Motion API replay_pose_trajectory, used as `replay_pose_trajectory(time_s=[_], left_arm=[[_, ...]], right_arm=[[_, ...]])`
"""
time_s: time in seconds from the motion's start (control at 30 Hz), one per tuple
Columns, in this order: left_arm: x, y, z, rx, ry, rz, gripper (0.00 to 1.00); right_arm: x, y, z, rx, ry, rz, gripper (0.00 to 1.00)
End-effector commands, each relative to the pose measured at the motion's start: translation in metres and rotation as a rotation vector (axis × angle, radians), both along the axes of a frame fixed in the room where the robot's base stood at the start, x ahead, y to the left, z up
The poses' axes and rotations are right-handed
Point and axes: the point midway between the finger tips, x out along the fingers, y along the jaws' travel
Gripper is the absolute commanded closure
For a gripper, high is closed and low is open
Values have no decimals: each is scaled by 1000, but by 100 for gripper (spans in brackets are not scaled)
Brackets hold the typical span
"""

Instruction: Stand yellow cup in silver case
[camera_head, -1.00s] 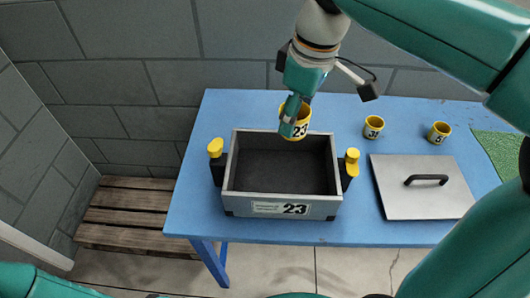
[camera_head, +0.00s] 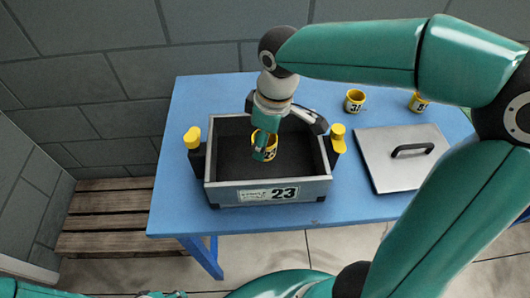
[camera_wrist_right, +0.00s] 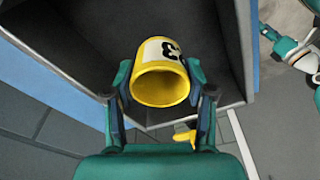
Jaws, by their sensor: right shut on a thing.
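The yellow cup (camera_head: 265,138), with a black-on-white number label, is in my right gripper (camera_head: 263,150), its mouth up. The gripper is shut on it. The cup also shows in the right wrist view (camera_wrist_right: 161,80), mouth toward the camera, between both fingers. In the head view it appears within the opening of the silver case (camera_head: 230,193), marked 23, with yellow-topped latches at both sides. I cannot tell whether the cup touches the case's dark floor. A part of my left arm shows at the right wrist view's right edge; its finger state is unclear.
The blue table (camera_head: 190,105) carries the case. A flat silver lid (camera_head: 385,170) with a black handle lies to the right. Two other yellow cups, one (camera_head: 355,100) behind the lid and one (camera_head: 418,103) farther right, stand at the back. A wooden pallet (camera_head: 105,215) is left of the table.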

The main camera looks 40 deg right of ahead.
Motion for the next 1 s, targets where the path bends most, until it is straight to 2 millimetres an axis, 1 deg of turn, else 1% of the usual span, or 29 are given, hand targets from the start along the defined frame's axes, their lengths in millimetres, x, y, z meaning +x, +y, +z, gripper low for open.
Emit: replay_pose_trajectory(time_s=[0.1,0.3,0.37,0.43,0.63,0.77,0.8,0.87,0.9,0.93,1.0], left_arm=[[0,0,-2,0,0,0,60],[0,0,-6,0,0,0,60],[0,0,-6,0,0,0,60],[0,0,-6,0,0,0,60],[0,0,-6,0,0,0,60],[0,0,-10,0,0,0,60],[0,0,-8,0,0,0,60],[0,0,-8,0,0,0,60],[0,0,-8,0,0,0,60],[0,0,-8,0,0,0,60],[0,0,-8,0,0,0,60]], right_arm=[[0,0,-9,-1,2,-1,80],[-1,-1,-37,-1,3,-1,80],[-1,-1,-42,1,2,-2,80],[-1,-1,-45,1,2,-2,80],[0,-1,-44,0,0,-2,80],[-1,-1,-48,0,0,-2,80],[-1,-1,-46,0,0,-2,39],[-1,-1,-46,0,0,-2,29],[-1,-1,-46,0,0,-2,22],[-1,-1,-46,0,0,-2,20],[-1,-1,-46,0,0,-2,20]])
